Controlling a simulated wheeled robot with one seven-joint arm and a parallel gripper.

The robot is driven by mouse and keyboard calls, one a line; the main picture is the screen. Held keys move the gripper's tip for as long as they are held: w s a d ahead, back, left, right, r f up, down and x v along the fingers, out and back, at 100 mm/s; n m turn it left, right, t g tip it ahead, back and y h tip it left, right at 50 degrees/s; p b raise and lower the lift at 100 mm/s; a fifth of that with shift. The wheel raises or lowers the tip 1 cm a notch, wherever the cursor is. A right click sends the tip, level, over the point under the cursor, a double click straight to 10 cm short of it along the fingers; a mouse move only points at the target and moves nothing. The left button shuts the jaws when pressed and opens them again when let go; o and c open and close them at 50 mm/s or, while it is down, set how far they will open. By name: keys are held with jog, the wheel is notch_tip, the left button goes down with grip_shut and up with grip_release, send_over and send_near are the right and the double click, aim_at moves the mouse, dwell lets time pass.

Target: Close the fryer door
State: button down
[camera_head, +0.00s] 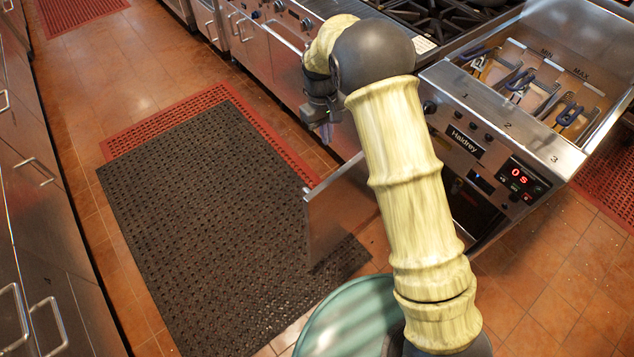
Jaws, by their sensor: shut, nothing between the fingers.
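The fryer (509,141) stands at the right, with a control panel and basket handles on top. Its metal door (339,207) is swung open, standing out from the fryer's front over the dark mat. My arm crosses in front of the fryer and hides part of the cabinet opening and the door's hinge side. My gripper (326,132) points down, above and beyond the door's top edge in the picture, and looks apart from it. Its fingers are small and dark here; they are shut with nothing between them.
A stove (440,25) and a row of steel appliances (262,42) line the far side. Steel drawers (35,190) line the left. A black mat (215,215) and a red mat (185,115) lie flat on the tiled floor. The aisle between is clear.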

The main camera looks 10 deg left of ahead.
jog(key=a+f+n, duration=0.2)
jog(key=a+f, duration=0.3)
jog(key=a, duration=0.2)
jog(key=shift+s+f+h+b, duration=0.25)
jog(key=shift+f+h+b, duration=0.05)
jog(key=shift+h+b, duration=0.1)
jog(key=shift+f, duration=0.1)
jog(key=s+d+f+p, duration=0.2)
jog(key=d+f, duration=0.3)
jog(key=f, duration=0.4)
jog(key=shift+s+f, duration=0.25)
jog(key=shift+s, duration=0.65)
jog(key=shift+d, duration=0.25)
